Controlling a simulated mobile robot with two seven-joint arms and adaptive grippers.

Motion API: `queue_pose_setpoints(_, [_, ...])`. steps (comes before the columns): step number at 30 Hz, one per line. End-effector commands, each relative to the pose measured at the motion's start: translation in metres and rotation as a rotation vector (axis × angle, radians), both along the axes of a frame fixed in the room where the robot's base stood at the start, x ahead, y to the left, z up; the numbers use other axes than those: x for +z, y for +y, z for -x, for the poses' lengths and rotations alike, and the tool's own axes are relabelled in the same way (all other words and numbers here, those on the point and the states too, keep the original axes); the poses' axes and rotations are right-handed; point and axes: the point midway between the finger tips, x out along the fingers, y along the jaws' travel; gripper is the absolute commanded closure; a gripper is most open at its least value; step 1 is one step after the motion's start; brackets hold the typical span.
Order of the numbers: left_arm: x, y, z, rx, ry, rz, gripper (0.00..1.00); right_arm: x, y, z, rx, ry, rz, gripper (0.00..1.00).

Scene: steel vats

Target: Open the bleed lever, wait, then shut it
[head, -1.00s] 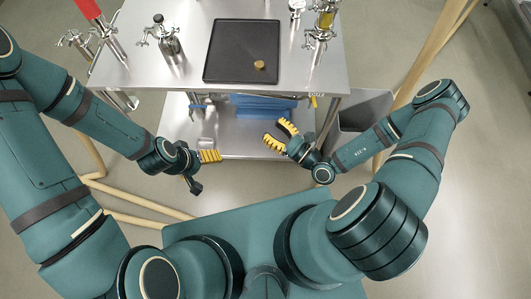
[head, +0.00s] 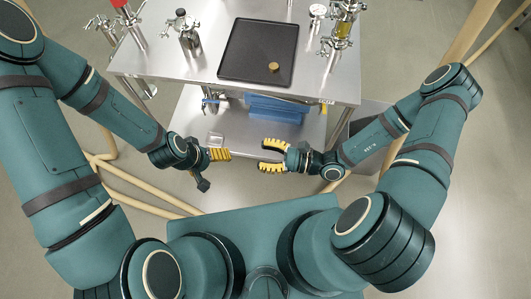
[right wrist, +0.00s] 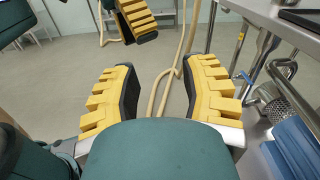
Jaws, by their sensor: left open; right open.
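Several steel valve fittings stand on the steel table. A small yellow lever (head: 325,101) hangs at the table's front right edge, by a small label I cannot read. It seems to show in the right wrist view (right wrist: 241,47) too. I cannot tell for sure that it is the bleed lever. My right gripper (head: 266,156) is open and empty, in front of the table and left of this lever, pointing left. Its spread yellow fingers (right wrist: 160,70) fill the right wrist view. My left gripper (head: 219,154) is open and empty, to its left.
A black tray (head: 232,65) holding a brass disc (head: 273,68) lies on the table (head: 165,65). Valve assemblies stand at its left (head: 187,38) and right (head: 341,33). A blue object (head: 277,108) sits on the lower shelf. A grey bin is partly hidden behind my right arm.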

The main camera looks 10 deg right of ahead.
Motion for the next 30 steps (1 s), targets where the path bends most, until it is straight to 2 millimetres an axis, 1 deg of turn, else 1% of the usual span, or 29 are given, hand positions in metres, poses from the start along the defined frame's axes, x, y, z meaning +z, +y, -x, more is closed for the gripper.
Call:
queue_pose_setpoints(1, [0.000, 0.000, 0.000, 0.000, 0.000, 0.000, 0.15, 0.000, 0.000, 0.000, -0.001, 0.000, 0.000, 0.57])
queue_pose_setpoints(2, [0.000, 0.000, 0.000, 0.000, 0.000, 0.000, 0.15, 0.000, 0.000, 0.000, -0.001, 0.000, 0.000, 0.68])
queue_pose_setpoints(3, [0.000, 0.000, 0.000, 0.000, 0.000, 0.000, 0.15, 0.000, 0.000, 0.000, -0.001, 0.000, 0.000, 0.82])
queue_pose_setpoints(4, [0.000, 0.000, 0.000, 0.000, 0.000, 0.000, 0.15, 0.000, 0.000, 0.000, -0.001, 0.000, 0.000, 0.92])
queue_pose_setpoints(5, [0.000, 0.000, 0.000, 0.000, 0.000, 0.000, 0.15, 0.000, 0.000, 0.000, -0.001, 0.000, 0.000, 1.00])
queue_pose_setpoints(8, [0.001, 0.000, 0.000, 0.000, 0.000, 0.000, 0.15, -0.001, -0.002, -0.003, -0.020, 0.025, -0.013, 1.00])
queue_pose_setpoints(10, [0.004, 0.000, 0.000, 0.001, -0.001, 0.000, 0.15, -0.003, -0.008, -0.010, -0.064, 0.090, -0.047, 1.00])
queue_pose_setpoints(11, [0.006, 0.000, -0.001, 0.002, -0.002, 0.000, 0.15, -0.005, -0.012, -0.014, -0.094, 0.132, -0.072, 1.00])
queue_pose_setpoints(14, [0.013, 0.000, -0.002, 0.006, -0.004, -0.001, 0.15, -0.014, -0.031, -0.033, -0.228, 0.325, -0.197, 1.00])
queue_pose_setpoints(17, [0.021, 0.001, -0.004, 0.011, -0.008, -0.002, 0.15, -0.027, -0.060, -0.054, -0.392, 0.548, -0.390, 1.00])
queue_pose_setpoints(18, [0.025, 0.001, -0.005, 0.012, -0.009, -0.002, 0.15, -0.033, -0.074, -0.061, -0.456, 0.631, -0.478, 1.00])
queue_pose_setpoints(20, [0.029, 0.001, -0.006, 0.015, -0.011, -0.002, 0.15, -0.043, -0.094, -0.070, -0.547, 0.744, -0.620, 1.00])
queue_pose_setpoints(21, [0.032, 0.001, -0.006, 0.017, -0.013, -0.003, 0.15, -0.049, -0.109, -0.074, -0.601, 0.811, -0.717, 1.00])
queue_pose_setpoints(24, [0.038, 0.002, -0.008, 0.021, -0.016, -0.004, 0.15, -0.065, -0.141, -0.079, -0.709, 0.940, -0.952, 1.00])
queue_pose_setpoints(27, [0.042, 0.002, -0.009, 0.024, -0.018, -0.005, 0.15, -0.077, -0.167, -0.080, -0.779, 1.016, -1.147, 1.00])
queue_pose_setpoints(30, [0.045, 0.002, -0.009, 0.026, -0.020, -0.005, 0.15, -0.085, -0.184, -0.079, -0.814, 1.056, -1.277, 1.00])
